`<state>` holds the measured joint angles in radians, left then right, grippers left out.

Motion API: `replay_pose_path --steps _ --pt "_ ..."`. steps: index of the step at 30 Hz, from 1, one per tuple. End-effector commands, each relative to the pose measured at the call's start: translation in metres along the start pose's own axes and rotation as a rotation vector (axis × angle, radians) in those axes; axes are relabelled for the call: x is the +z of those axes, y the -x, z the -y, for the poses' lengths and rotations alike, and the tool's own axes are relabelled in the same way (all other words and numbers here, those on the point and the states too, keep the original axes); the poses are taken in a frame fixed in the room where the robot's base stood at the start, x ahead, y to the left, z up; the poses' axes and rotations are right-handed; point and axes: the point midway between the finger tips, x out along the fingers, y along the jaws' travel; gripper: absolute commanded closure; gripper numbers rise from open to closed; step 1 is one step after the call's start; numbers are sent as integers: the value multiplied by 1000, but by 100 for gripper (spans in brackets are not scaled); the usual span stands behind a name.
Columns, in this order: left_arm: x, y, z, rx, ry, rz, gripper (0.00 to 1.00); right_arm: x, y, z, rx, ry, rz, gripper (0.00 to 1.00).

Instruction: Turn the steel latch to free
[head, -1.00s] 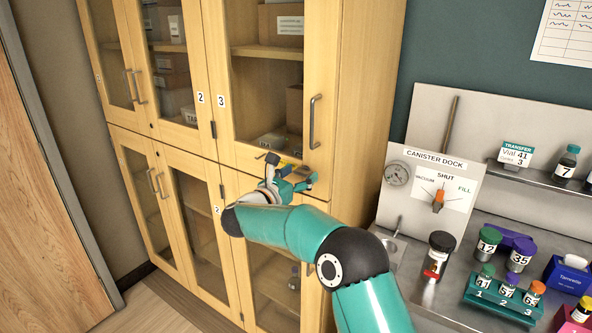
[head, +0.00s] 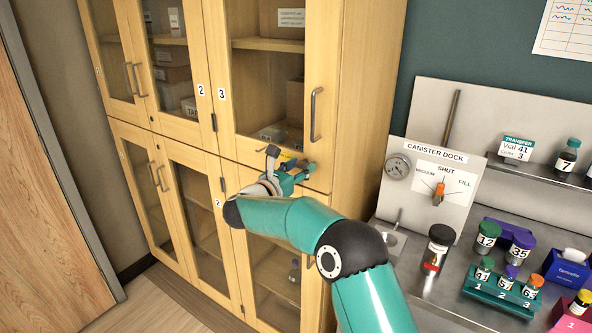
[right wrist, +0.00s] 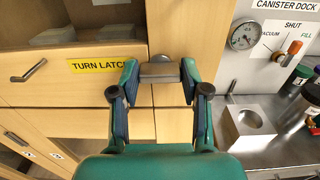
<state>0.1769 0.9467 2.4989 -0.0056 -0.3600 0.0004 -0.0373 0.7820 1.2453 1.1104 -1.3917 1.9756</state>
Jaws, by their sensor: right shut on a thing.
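The steel latch (right wrist: 159,70) is a small grey block on the wooden cabinet front, just right of the yellow "TURN LATCH" label (right wrist: 100,64). My right gripper (right wrist: 159,74) is shut on it, with one teal finger on each side. In the head view, my right gripper (head: 292,172) is at the cabinet just below the upper door numbered 3, and its fingers largely hide the latch there. I cannot tell exactly how far the latch is turned. My left gripper is not in view.
The tall wooden cabinet (head: 228,150) has glass doors, and a grey handle (head: 316,114) stands out above my right gripper. To the right are the canister dock (head: 434,185), a black-capped canister (head: 437,248) and a teal vial rack (head: 502,298) on a steel bench.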

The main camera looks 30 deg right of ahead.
Motion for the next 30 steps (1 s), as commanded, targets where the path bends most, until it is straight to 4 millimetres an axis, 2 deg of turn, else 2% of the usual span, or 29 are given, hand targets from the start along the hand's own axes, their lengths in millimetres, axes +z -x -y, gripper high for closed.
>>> replay_pose_path --steps 11,19,30 --pt "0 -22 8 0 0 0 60 -1 -4 3 -8 171 5 89" --pt "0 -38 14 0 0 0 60 0 -5 3 -12 410 4 89" --pt "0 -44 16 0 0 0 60 2 -5 2 -14 763 1 89"
